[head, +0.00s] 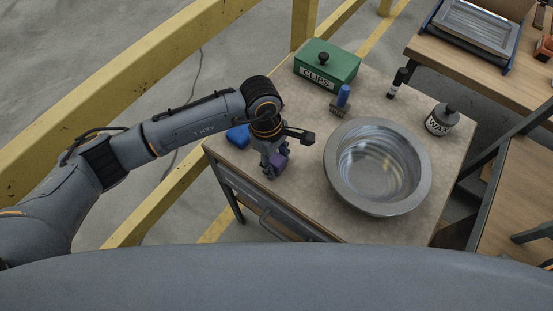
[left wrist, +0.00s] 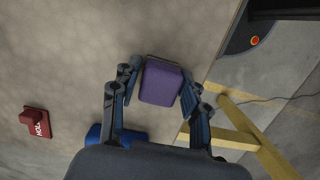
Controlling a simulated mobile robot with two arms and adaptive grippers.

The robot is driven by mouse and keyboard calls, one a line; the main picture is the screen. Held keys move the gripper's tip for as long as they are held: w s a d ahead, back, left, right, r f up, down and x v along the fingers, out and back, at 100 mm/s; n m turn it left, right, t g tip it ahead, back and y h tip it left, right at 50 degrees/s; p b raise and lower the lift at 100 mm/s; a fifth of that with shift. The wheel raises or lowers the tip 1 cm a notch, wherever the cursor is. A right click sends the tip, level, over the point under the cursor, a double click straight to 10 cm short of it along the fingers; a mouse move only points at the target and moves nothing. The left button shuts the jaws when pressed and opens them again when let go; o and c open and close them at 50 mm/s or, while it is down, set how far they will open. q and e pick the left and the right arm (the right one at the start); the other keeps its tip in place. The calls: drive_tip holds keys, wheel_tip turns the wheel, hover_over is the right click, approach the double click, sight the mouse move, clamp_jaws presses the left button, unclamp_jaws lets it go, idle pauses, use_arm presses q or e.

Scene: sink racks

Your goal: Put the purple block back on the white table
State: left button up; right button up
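The purple block (head: 280,163) is at the fingertips of my left gripper (head: 273,168), near the front left edge of a pale beige-grey table (head: 310,215). In the left wrist view the purple block (left wrist: 161,82) sits between the two fingers of my left gripper (left wrist: 162,85), with a finger against each side. Whether the block touches the tabletop or hangs just above it I cannot tell. No plainly white table shows. My right gripper is not in view.
A metal basin (head: 335,183) takes up the table's right side. A green CLIPS box (head: 345,66), a blue-handled brush (head: 341,98), a dark bottle (head: 397,82) and a WAX jar (head: 440,119) stand behind. A blue item (head: 237,136) and a red HOT item (left wrist: 36,122) are nearby.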

use_arm(q)
drive_tip(key=shift+o, duration=0.6)
drive_tip(key=shift+r, duration=0.25)
drive_tip(key=shift+w+r, duration=0.15)
drive_tip(key=shift+r, duration=0.25)
drive_tip(key=r, duration=0.3)
drive_tip(key=a+r+b, duration=0.1)
drive_tip(key=r, duration=0.2)
drive_tip(key=r+b, duration=0.1)
drive_tip(key=r, duration=0.2)
drive_tip(key=shift+w+a+r, duration=0.25)
drive_tip(key=shift+w, duration=0.15)
drive_tip(key=shift+a+r+b, duration=0.1)
drive_tip(key=shift+r+b, duration=0.2)
drive_tip(key=shift+r, duration=0.4)
